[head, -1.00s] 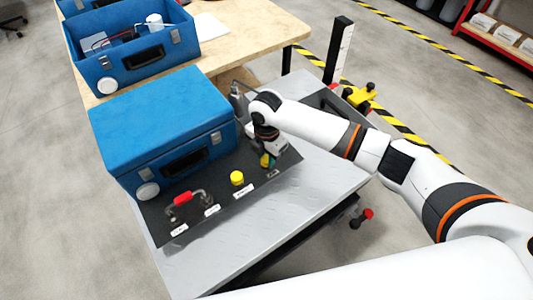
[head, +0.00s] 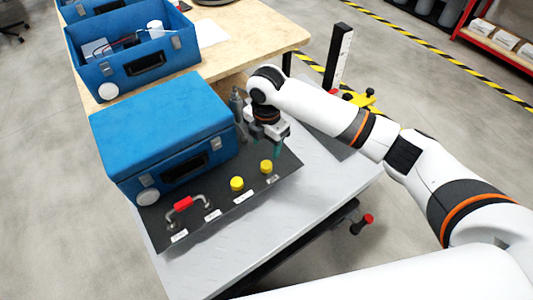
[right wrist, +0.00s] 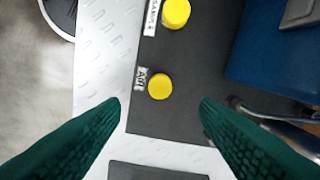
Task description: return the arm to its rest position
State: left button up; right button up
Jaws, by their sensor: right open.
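My right arm (head: 330,105) reaches in from the right over the metal cart. Its gripper (head: 278,146) points down and is open and empty, a little behind and above the right yellow cap (head: 266,166). In the right wrist view that yellow cap (right wrist: 160,86) shows beyond the spread green fingertips (right wrist: 160,104), apart from both of them. The other yellow cap (head: 237,184) stands to its left on the dark panel; it also shows in the right wrist view (right wrist: 176,12). My left gripper is not in view.
A closed blue case (head: 160,125) stands on the dark panel (head: 235,205), left of the gripper. A red handle (head: 183,203) and a grey cylinder (head: 237,105) are close by. Behind is a wooden table (head: 240,45) with an open blue case (head: 130,60). The cart's right side (head: 330,185) is clear.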

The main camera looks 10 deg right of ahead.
jog(key=shift+r, duration=1.75)
